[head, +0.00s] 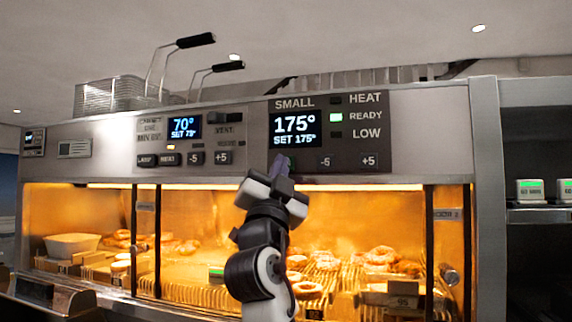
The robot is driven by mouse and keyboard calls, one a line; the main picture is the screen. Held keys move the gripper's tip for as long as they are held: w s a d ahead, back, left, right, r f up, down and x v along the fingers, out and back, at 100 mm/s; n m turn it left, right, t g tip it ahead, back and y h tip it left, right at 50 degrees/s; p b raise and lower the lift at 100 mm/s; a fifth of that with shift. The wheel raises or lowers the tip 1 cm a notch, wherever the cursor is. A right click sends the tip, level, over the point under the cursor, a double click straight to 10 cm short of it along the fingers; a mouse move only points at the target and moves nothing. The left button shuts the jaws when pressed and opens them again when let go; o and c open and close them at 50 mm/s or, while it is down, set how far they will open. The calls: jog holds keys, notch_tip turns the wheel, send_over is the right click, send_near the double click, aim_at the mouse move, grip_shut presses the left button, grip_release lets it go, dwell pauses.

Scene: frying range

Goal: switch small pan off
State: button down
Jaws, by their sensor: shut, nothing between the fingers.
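The control panel marked SMALL (384,132) is on the front of the range above the lit case. Its display (296,127) reads 175° with SET 175° below. The READY lamp (336,117) glows green; the HEAT lamp (336,100) and LOW lamp (336,134) are dark. The -5 button (325,162) and +5 button (369,161) show in the lower row. My gripper (283,163) is shut and empty, with its fingertips at the lower left of this panel, just under the display. It covers that spot; I cannot tell whether it touches the panel.
A second panel (190,140) to the left has a 70° display (184,127) and its own buttons. A wire basket (112,97) with raised handles stands on top. The glass-fronted case below holds pastries (380,256). A shelf (540,215) with small green-lit devices is at right.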

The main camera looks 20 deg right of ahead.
dwell(0.3)
jog(key=shift+w+d, duration=0.25)
jog(key=shift+w, duration=0.15)
jog(key=shift+s+a, duration=0.25)
jog(key=shift+s, duration=0.15)
dwell(0.3)
jog(key=s+a+b, duration=0.1)
jog(key=s+a, duration=0.2)
jog(key=s, duration=0.2)
jog(key=shift+a+b, duration=0.2)
jog(key=shift+b, duration=0.2)
